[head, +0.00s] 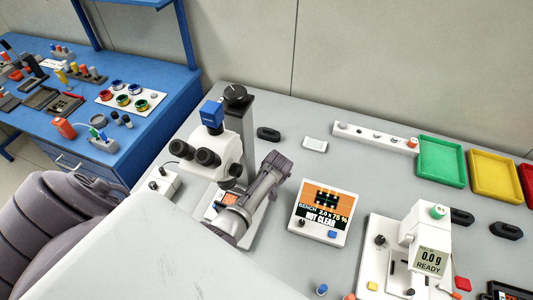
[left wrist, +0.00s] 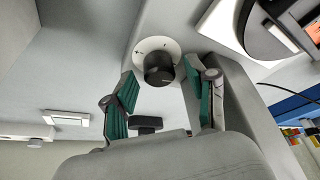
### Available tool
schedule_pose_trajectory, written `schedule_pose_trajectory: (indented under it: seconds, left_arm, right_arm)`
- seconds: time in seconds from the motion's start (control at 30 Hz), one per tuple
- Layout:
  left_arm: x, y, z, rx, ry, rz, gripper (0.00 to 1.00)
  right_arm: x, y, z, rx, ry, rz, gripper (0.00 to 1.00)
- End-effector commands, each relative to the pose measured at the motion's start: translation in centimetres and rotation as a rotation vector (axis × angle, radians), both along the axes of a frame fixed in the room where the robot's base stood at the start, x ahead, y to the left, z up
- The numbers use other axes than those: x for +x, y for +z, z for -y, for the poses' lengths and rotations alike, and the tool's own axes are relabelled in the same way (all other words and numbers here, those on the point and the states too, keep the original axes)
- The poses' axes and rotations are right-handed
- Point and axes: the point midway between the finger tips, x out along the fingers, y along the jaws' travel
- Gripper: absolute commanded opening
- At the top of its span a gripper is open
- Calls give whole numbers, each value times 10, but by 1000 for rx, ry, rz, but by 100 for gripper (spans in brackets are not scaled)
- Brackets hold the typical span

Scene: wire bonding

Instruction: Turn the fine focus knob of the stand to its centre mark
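The microscope (head: 207,157) stands on the grey bench, on a dark upright stand column (head: 238,115). In the left wrist view the fine focus knob (left wrist: 158,70) is a black round knob on a white dial plate with small dark marks. I cannot make out where the knob points. My left gripper (left wrist: 160,82) is open, with its green-padded fingers on either side of the knob and a gap showing. In the head view the left gripper (head: 270,170) is beside the column on its right, and the knob is hidden there. My right gripper is not in view.
A bench display (head: 322,212) reading "NOT CLEAR" lies right of my gripper. A white scale-like instrument (head: 425,240) reads "0.0 g READY". Green (head: 441,183) and yellow (head: 494,200) trays stand at the back right.

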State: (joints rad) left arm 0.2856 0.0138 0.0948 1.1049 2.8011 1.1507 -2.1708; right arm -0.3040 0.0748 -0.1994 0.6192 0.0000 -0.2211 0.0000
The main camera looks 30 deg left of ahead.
Motion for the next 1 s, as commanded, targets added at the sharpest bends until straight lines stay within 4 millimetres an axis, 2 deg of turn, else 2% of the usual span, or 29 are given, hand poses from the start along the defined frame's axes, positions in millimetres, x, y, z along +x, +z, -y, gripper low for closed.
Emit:
schedule_pose_trajectory:
  seconds: [0.03,0.3,0.67,1.0]
  left_arm:
    - [0,0,0,0,0,0,46]
    - [0,0,0,0,0,0,1]
    - [1,0,1,-2,50,1,0]
    - [2,-1,3,-4,289,0,0]
  right_arm:
    - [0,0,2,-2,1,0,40]
    - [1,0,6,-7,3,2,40]
    - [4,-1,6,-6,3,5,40]
    - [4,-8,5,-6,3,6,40]
